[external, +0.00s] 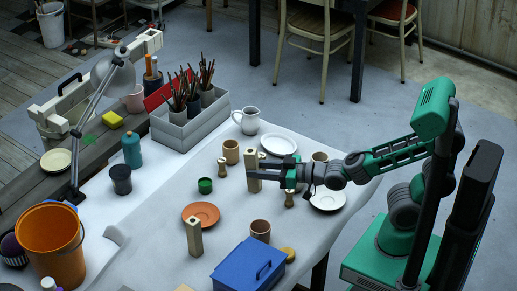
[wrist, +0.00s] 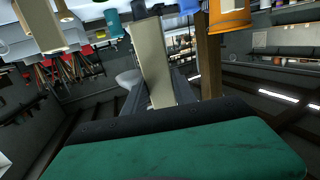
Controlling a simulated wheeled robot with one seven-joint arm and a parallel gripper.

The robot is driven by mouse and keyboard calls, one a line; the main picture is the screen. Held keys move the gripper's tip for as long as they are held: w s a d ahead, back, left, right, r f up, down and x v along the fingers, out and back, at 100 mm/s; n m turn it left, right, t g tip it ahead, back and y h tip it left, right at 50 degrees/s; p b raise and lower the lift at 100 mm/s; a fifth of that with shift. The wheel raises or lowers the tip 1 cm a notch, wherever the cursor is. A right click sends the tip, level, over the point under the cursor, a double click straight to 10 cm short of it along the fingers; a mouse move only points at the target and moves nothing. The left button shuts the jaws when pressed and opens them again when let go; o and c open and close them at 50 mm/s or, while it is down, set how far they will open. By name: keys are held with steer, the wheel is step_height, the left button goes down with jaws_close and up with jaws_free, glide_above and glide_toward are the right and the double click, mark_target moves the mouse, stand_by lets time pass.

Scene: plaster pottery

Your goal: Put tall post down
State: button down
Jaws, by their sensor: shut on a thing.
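A pale wooden tall post (external: 253,165) is upright between the fingers of my gripper (external: 257,172), which is shut on it above the white-covered table (external: 150,230). In the wrist view the tall post (wrist: 153,60) shows as a pale bar between the two dark fingers of my gripper (wrist: 158,88). I cannot tell whether its foot touches the table. A second pale wooden post (external: 194,240) stands apart, nearer the front, beside an orange saucer (external: 201,214).
Near the held post are a tan cup (external: 231,152), a small wooden peg (external: 222,168), a green pot (external: 205,186), another peg (external: 289,200) and white plates (external: 279,144). A brown cup (external: 260,229) and blue toolbox (external: 248,266) are in front. Bare table lies between the held post and the saucer.

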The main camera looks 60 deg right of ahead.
steer(key=shift+s+a+r+t+y, duration=0.2)
steer(key=shift+s+r+t+y, duration=0.15)
steer(key=shift+r, duration=0.35)
steer(key=shift+w+a, duration=0.15)
steer(key=shift+w, duration=0.1)
steer(key=w+a+f, duration=0.1)
steer(key=w+f, duration=0.3)
steer(key=w+a+f+b, duration=0.1)
steer(key=w+a+f, duration=0.1)
steer(key=w+f, duration=0.2)
steer(key=w+a+f, duration=0.2)
steer(key=w+f, duration=0.2)
steer(key=shift+w+a+f, duration=0.1)
steer(key=shift+f, duration=0.15)
steer(key=shift+r, duration=0.1)
steer(key=shift+f+b, duration=0.35)
steer(key=shift+b, duration=0.3)
steer(key=shift+f+b, duration=0.35)
steer(key=shift+b, duration=0.1)
